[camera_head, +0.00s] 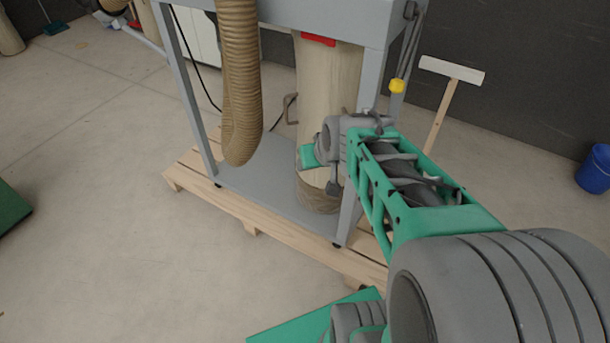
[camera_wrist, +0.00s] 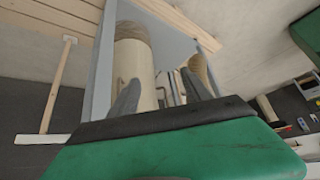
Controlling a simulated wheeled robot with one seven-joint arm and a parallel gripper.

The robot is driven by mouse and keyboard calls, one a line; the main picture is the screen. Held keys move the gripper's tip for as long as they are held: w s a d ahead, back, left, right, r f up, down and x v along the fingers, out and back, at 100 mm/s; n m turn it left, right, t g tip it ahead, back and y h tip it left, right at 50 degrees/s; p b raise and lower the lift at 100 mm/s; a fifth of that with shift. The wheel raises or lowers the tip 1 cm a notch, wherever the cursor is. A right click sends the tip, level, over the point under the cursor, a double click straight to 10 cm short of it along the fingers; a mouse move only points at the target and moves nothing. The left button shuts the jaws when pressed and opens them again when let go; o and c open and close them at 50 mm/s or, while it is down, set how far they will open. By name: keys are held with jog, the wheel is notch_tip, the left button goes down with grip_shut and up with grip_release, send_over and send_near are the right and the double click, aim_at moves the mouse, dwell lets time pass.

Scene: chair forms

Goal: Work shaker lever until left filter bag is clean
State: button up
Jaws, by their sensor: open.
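A grey-framed dust collector (camera_head: 190,85) stands on a pallet. A beige filter bag (camera_head: 325,70) hangs under its top, with a red patch near its upper end. Its lower part is partly hidden by my gripper and a frame leg. The bag also shows in the wrist view (camera_wrist: 134,62). I cannot tell whether it is the left bag or how clean it is. A yellow knob (camera_head: 397,86) on a rod at the right frame corner looks like the shaker lever. My gripper (camera_wrist: 160,82) is open and empty. In the head view it is left of and below the knob, in front of the bag.
A ribbed tan hose (camera_head: 240,90) hangs at the frame's front left. The wooden pallet (camera_head: 180,178) juts out beneath the frame. A wooden-handled T-shaped tool (camera_head: 440,112) leans behind on the right. A blue bucket (camera_head: 595,168) stands far right. The floor at left is mostly clear.

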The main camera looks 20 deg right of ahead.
jog(key=s+a+r+g, duration=0.1)
jog(key=s+a, duration=0.3)
jog(key=shift+s+a+n+g, duration=0.25)
jog(key=shift+a+n+g, duration=0.05)
jog(key=shift+n, duration=0.1)
jog(key=shift+c, duration=0.3)
